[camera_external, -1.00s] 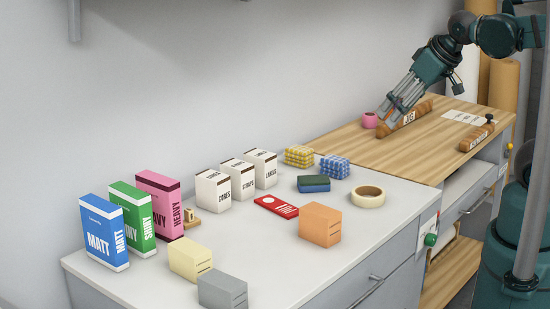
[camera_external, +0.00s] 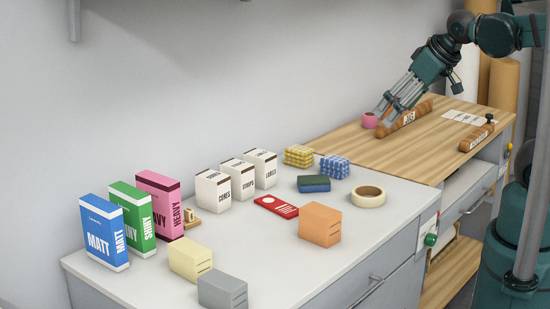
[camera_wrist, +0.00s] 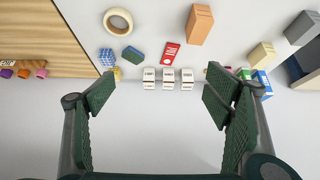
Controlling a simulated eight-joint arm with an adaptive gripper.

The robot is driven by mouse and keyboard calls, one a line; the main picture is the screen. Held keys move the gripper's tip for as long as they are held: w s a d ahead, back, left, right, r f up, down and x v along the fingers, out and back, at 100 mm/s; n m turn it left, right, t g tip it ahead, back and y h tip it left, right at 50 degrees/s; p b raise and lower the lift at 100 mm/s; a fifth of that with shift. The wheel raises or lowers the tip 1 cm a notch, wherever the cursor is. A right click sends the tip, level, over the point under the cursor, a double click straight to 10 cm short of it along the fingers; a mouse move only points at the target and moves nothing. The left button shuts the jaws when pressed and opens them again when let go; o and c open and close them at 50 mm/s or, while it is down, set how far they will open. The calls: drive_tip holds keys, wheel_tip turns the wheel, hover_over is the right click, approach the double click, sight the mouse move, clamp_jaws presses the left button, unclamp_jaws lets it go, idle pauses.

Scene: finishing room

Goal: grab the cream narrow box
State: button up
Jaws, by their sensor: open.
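The cream box (camera_external: 190,258) stands on the white worktop at the front left, behind the grey box. In the wrist view the cream box (camera_wrist: 262,55) shows at the upper right, beyond the right finger. My gripper (camera_external: 386,117) is over the wooden bench at the back right, far from the cream box. In the wrist view my gripper (camera_wrist: 160,95) is open with nothing between its fingers.
Close to the cream box are a grey box (camera_external: 222,290) and blue, green and pink cartons (camera_external: 160,207). White labelled boxes (camera_external: 213,190), an orange box (camera_external: 320,224), a red tag (camera_external: 276,207), sponges and a tape roll (camera_external: 368,197) stand further right.

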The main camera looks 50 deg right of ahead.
drive_tip(key=w+a+r+n+g+y, duration=0.15)
drive_tip(key=w+a+n, duration=0.35)
drive_tip(key=w+a, duration=0.5)
drive_tip(key=n+g+h, duration=0.2)
drive_tip(key=n+g, duration=0.4)
drive_tip(key=n, duration=0.6)
hover_over(189, 247)
drive_tip(key=shift+t+y, duration=0.25)
drive_tip(key=f, duration=1.5)
drive_tip(key=d+f, duration=0.1)
drive_tip(key=f, duration=0.7)
drive_tip(key=shift+w+f+p, duration=0.1)
drive_tip(key=shift+p, duration=0.3)
drive_tip(key=shift+a+f, duration=0.35)
drive_tip(key=shift+a, duration=0.05)
drive_tip(key=shift+f, duration=0.15)
drive_tip(key=shift+f, duration=1.15)
